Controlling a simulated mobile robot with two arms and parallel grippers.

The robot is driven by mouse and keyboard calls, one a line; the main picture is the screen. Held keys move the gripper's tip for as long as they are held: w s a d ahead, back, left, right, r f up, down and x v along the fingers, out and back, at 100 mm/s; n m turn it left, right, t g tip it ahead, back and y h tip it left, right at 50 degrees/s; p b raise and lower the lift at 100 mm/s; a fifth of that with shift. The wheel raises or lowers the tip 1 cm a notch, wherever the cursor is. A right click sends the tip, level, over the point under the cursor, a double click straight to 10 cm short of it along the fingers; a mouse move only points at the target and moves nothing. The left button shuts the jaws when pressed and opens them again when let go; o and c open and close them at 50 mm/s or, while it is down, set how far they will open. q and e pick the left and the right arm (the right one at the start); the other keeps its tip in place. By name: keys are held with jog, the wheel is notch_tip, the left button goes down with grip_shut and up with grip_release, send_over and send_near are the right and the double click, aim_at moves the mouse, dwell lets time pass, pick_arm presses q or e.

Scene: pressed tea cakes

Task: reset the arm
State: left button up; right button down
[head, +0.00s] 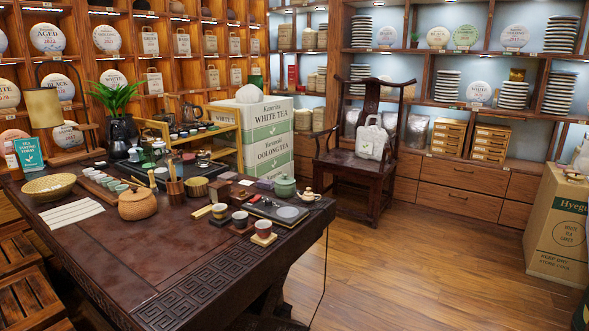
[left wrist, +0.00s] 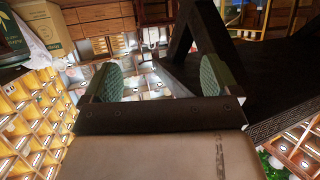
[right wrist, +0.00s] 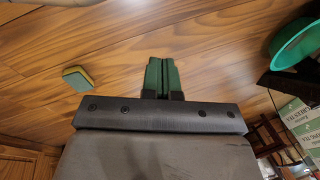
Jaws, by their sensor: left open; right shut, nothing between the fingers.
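My left gripper (left wrist: 158,80) shows in the left wrist view, its two green-padded fingers wide apart with nothing between them. A dark wooden table leg and table edge (left wrist: 250,95) show close behind and to the right of its fingers. My right gripper (right wrist: 162,76) shows in the right wrist view, its two green fingers together and empty, with the wooden floor behind them. Neither gripper nor arm shows in the head view.
A wooden chair (head: 365,165) stands behind. The floor (head: 430,260) right of the table is clear there. A green-and-yellow block (right wrist: 77,80) appears in the right wrist view.

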pick_arm(q)
jog(key=s+a+f+g+y+p, duration=0.1)
jog(key=s+a+f+g+p, duration=0.1)
jog(key=s, duration=0.8)
jog(key=s+a+f+g+y+p, duration=0.1)
jog(key=s+a+f+g+p, duration=0.1)
jog(key=s+g+p, duration=0.4)
jog(key=s+a+f+g+y+p, duration=0.1)
jog(key=s+a+f+g+p, duration=0.2)
jog(key=s, duration=1.2)
jog(key=shift+s+a+n+g+p, duration=0.3)
jog(key=shift+s+a+g+p, duration=0.1)
jog(key=shift+a+g+p, duration=0.45)
pick_arm(e)
jog(key=s+d+r+n+g, duration=0.1)
jog(key=s+r+n, duration=0.5)
jog(key=s, duration=0.3)
jog(key=s+d+r+n+g+h, duration=0.1)
jog(key=s+d+r+n, duration=0.1)
jog(key=s+r+n, duration=0.4)
jog(key=s+r, duration=0.1)
jog(key=s, duration=0.2)
jog(key=shift+n, duration=0.3)
pick_arm(q)
jog(key=shift+f, duration=0.1)
